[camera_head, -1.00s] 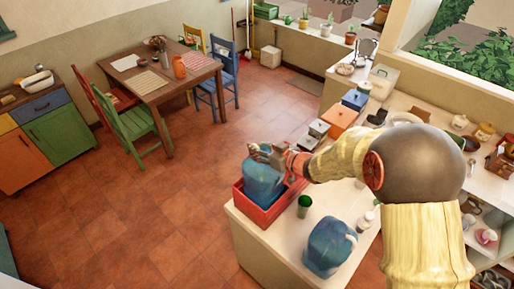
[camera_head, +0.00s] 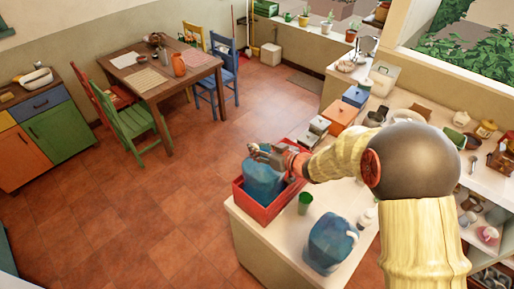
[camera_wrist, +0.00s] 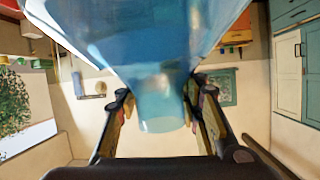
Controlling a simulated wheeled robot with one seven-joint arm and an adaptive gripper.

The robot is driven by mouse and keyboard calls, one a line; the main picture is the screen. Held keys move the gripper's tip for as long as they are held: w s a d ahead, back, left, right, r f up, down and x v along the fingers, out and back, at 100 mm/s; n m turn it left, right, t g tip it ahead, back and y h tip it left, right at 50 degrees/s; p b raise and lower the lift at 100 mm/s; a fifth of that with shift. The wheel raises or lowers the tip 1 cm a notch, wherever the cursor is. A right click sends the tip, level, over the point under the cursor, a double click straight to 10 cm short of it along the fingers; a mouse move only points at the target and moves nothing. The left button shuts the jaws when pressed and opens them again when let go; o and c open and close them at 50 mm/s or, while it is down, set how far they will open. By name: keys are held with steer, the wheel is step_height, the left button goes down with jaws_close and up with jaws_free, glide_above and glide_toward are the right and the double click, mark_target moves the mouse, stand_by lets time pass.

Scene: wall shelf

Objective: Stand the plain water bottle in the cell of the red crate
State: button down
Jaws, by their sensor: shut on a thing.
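The plain water bottle (camera_head: 262,180) is a large translucent blue bottle. It stands about upright in the red crate (camera_head: 266,216), with its upper part above the crate's rim; whether its base touches the crate floor is hidden. My gripper (camera_head: 268,152) is at the top of the bottle, shut on its neck. In the wrist view the bottle (camera_wrist: 140,40) fills the upper middle, its neck between the two fingers (camera_wrist: 162,112). The crate is not seen in the wrist view.
A second blue bottle with a handle (camera_head: 331,243) stands on the counter, right of the crate. A green cup (camera_head: 305,203) stands between them, close to the crate. My arm spans the counter.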

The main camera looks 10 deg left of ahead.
mark_target(279, 174)
step_height(279, 174, down, 6)
steer(key=b, duration=0.4)
stand_by(2.1)
steer(key=c, duration=1.1)
jaws_free()
steer(key=shift+f, duration=0.1)
steer(key=v, duration=1.2)
